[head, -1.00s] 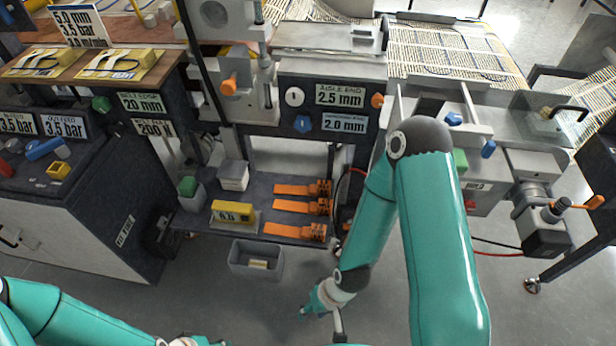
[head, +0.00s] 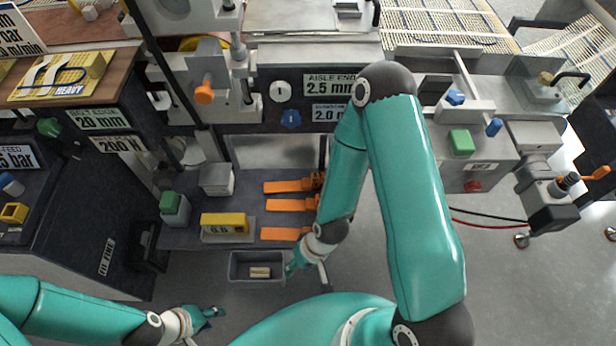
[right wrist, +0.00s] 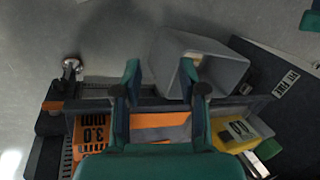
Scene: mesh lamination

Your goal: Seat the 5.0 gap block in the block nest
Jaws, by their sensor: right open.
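No block with a readable 5.0 label shows, and I cannot pick out the block nest for certain. A yellow block (head: 223,222) with a small number plate, seemingly 0.6, sits at the front of the low shelf. It also shows in the right wrist view (right wrist: 238,131). A small pale block (head: 260,272) lies in a grey bin (head: 237,266), its label unreadable. My right gripper (head: 297,266) is at the bin's right side; in the right wrist view (right wrist: 160,84) its fingers are apart and empty. My left gripper (head: 212,312) is at lower left, its fingers too small to judge.
Several orange-handled pieces (head: 288,205) lie on the shelf (head: 180,238) beside a grey block (head: 216,179) and a green-topped block (head: 173,207). An orange 3.0 piece (right wrist: 92,130) is near the right gripper. The floor (head: 500,290) at right is clear.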

